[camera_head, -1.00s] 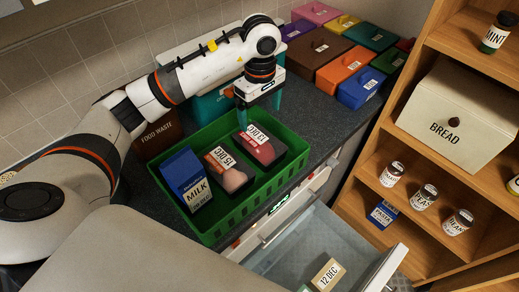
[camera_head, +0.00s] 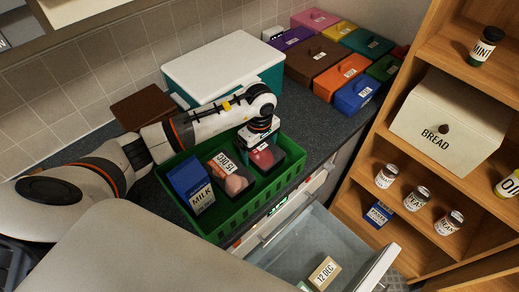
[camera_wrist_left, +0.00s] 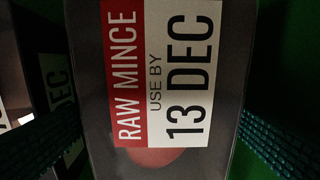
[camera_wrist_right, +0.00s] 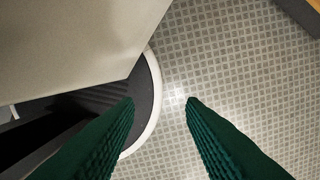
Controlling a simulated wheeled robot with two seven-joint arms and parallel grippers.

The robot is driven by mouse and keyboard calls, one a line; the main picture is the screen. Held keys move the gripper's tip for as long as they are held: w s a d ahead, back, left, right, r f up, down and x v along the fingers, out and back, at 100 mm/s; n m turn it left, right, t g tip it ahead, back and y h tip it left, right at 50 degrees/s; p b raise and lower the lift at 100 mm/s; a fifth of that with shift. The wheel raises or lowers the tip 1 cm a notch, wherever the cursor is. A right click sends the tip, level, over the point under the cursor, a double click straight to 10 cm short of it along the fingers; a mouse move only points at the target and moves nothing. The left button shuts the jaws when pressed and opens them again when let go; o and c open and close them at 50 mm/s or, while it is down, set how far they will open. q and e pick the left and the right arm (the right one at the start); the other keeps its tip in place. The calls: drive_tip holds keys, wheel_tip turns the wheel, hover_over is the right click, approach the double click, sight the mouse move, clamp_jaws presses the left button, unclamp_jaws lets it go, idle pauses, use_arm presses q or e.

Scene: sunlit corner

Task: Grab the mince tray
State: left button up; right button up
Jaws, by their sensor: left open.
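The mince tray (camera_head: 264,161) is a dark tray with red meat inside. It stands at the right end of the green crate (camera_head: 238,212). In the left wrist view its label (camera_wrist_left: 160,75) reads RAW MINCE, USE BY 13 DEC and fills the middle. My left gripper (camera_wrist_left: 155,138) is open and pointed down over the mince tray, one finger at each side of it in the wrist view. In the head view the wrist hides the tray's far part, and I cannot tell whether the fingers touch it. My right gripper (camera_wrist_right: 159,102) is open and empty above the tiled floor.
A tray labelled 15 DEC (camera_head: 233,178) and a blue milk carton (camera_head: 190,186) share the crate. A white-lidded teal box (camera_head: 225,65) stands behind. Coloured boxes (camera_head: 320,56) are at the back right. An open drawer (camera_head: 284,254) is in front, holding a 12 DEC packet (camera_head: 323,272).

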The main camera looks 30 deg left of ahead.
use_arm(q)
drive_tip(key=c, duration=1)
drive_tip(key=shift+w+r, duration=0.1)
